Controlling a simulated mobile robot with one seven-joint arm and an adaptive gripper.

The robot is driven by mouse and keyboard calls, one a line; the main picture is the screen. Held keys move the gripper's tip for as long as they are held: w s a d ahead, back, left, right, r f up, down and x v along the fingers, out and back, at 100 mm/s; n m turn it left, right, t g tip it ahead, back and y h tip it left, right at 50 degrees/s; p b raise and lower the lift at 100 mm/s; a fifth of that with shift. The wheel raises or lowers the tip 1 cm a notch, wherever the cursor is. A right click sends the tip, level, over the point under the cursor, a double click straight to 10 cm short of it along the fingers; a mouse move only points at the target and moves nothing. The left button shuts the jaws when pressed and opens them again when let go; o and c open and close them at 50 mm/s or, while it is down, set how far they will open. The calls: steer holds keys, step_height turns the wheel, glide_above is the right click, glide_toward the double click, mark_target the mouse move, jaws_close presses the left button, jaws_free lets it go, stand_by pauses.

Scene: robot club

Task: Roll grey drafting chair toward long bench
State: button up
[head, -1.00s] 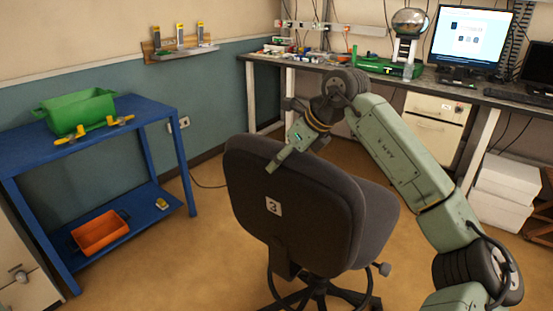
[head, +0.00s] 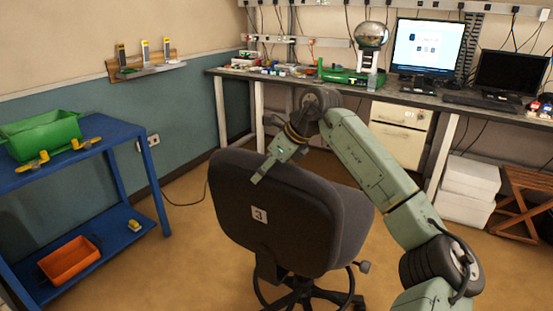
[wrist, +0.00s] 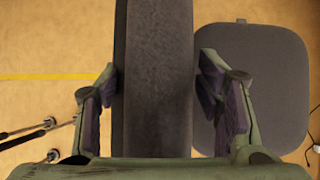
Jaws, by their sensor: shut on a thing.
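The grey drafting chair (head: 285,215) stands on the floor in the middle of the head view, its backrest towards me with a white label marked 3. My gripper (head: 268,168) is at the top edge of the backrest. In the wrist view, the two fingers of my gripper (wrist: 165,97) are shut on the backrest (wrist: 153,75), one on each side. The seat (wrist: 252,85) shows to the right there. The long bench (head: 395,92) runs along the back wall beyond the chair, with floor between them.
A blue cart (head: 60,165) with a green bin (head: 42,135) and an orange bin (head: 69,262) stands at the left. A white drawer cabinet (head: 398,133) and white boxes (head: 467,188) are under the bench. A wooden stool (head: 525,195) is at the right.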

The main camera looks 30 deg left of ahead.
steer(key=w+d, duration=0.1)
steer(key=w, duration=0.6)
steer(key=shift+w+r, duration=0.15)
steer(key=shift+r, duration=0.05)
stand_by(0.3)
